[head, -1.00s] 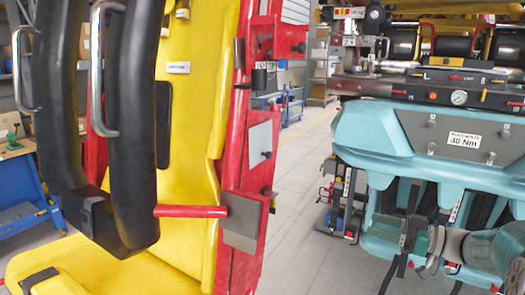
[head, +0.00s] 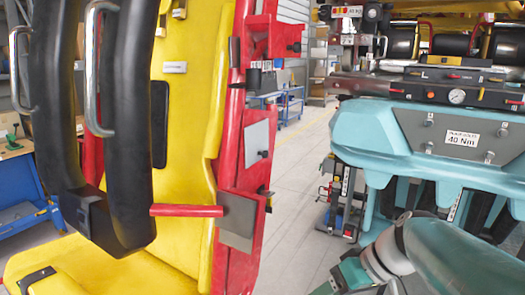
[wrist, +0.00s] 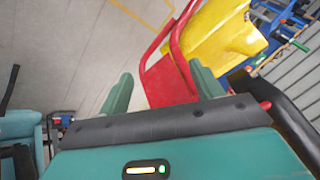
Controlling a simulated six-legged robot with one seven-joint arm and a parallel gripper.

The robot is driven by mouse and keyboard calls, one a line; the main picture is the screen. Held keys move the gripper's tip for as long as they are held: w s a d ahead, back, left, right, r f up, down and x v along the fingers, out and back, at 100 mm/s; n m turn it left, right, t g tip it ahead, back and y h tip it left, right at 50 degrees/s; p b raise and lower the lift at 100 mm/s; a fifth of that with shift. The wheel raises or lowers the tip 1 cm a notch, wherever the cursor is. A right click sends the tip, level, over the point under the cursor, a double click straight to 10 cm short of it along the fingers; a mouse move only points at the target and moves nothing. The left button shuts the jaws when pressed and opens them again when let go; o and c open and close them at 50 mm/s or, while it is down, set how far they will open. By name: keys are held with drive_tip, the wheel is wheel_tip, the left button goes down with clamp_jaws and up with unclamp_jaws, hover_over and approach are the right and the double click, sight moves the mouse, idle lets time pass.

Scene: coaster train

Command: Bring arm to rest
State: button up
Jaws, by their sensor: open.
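My gripper (wrist: 162,84) shows in the wrist view with its two green fingers spread apart and nothing between them. In the head view, my arm comes in from the lower right, and its green end is cut off by the bottom edge. The fingertips are not visible there. No contact between the arm and the train shows.
A yellow seat (head: 190,125) with a black restraint (head: 130,205) and red frame (head: 232,165) stands at left. A teal car body (head: 365,135) with a "40 Nm" plate (head: 462,139) stands at right. Grey floor (head: 300,180) lies between. A blue bench (head: 28,205) is far left.

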drive_tip(key=s+d+m+t+h, duration=0.2)
drive_tip(key=s+h, duration=0.4)
drive_tip(key=s, duration=0.3)
drive_tip(key=shift+s+f+m+t+h, duration=0.35)
drive_tip(key=shift+m+t, duration=0.25)
drive_tip(key=shift+m, duration=0.7)
drive_tip(key=shift+w+d, duration=0.1)
drive_tip(key=shift+c, duration=0.3)
drive_tip(key=c, duration=0.6)
